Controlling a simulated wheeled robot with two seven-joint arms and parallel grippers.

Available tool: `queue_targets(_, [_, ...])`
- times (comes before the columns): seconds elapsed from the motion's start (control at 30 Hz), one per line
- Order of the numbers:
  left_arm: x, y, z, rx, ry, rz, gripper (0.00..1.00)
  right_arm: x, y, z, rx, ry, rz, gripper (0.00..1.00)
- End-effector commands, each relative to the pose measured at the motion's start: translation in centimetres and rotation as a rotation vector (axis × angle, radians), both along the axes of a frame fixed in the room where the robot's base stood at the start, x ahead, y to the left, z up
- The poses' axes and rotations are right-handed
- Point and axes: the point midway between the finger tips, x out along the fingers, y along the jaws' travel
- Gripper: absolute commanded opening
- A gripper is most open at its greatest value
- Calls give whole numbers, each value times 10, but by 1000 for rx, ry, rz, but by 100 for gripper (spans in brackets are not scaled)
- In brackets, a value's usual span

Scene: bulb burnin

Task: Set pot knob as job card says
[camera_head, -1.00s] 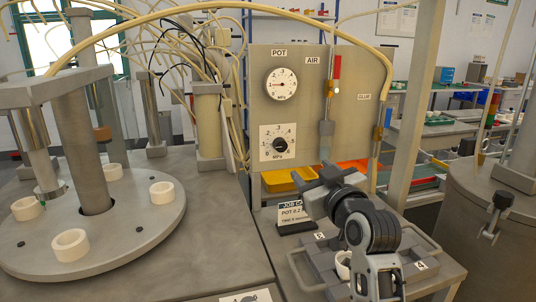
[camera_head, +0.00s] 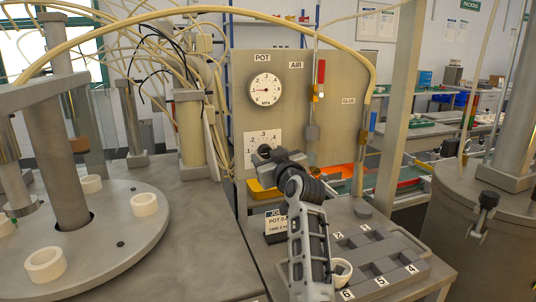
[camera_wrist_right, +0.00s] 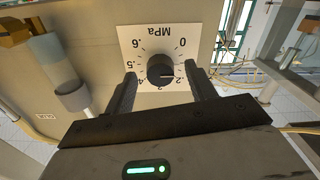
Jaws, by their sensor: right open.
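The black pot knob (camera_wrist_right: 160,69) sits on a white MPa scale plate (camera_wrist_right: 143,41), which looks upside down in the right wrist view. A pale mark on the knob seems to point near .2. My right gripper (camera_wrist_right: 161,84) is open, with one finger on each side of the knob; contact cannot be told. In the head view the right gripper (camera_head: 278,158) hides part of the scale plate (camera_head: 262,137). The job card (camera_head: 275,226) shows a POT line starting "0." and a TIME line, partly hidden by my arm. My left gripper is out of view.
The grey panel (camera_head: 340,90) also carries an air tube (camera_head: 320,75) and glue line at right. A grey tray (camera_head: 385,255) with numbered slots and a white ring (camera_head: 341,270) lie beside my arm.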

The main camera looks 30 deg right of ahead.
Motion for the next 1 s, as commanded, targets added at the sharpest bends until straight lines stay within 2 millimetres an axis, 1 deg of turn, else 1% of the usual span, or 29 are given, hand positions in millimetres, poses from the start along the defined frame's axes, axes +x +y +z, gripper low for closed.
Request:
queue_targets(0.03, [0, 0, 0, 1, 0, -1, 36, 5, -1, 1, 1, -1, 0, 56])
queue_targets(0.13, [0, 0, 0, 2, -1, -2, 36, 11, -3, 1, -1, 0, 0, 56])
queue_targets(0.43, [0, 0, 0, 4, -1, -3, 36, 13, -3, 0, -1, 0, -1, 56])
queue_targets(0.47, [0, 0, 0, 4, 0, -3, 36, 13, -3, 0, -1, 0, -1, 53])
queue_targets(0.5, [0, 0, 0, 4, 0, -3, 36, 13, -3, 0, -1, 0, -1, 42])
queue_targets(0.57, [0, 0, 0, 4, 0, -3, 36, 13, -3, 0, -1, 0, 0, 25])
queue_targets(0.6, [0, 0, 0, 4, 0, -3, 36, 13, -3, 0, -1, 0, 0, 14])
queue_targets(0.63, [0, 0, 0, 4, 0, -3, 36, 13, -3, 0, -1, 0, 0, 12])
queue_targets(0.87, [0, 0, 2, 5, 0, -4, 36, 13, -3, 0, 9, -2, 0, 12])
queue_targets(1.0, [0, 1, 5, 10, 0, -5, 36, 13, -3, 1, 47, -10, 0, 12])
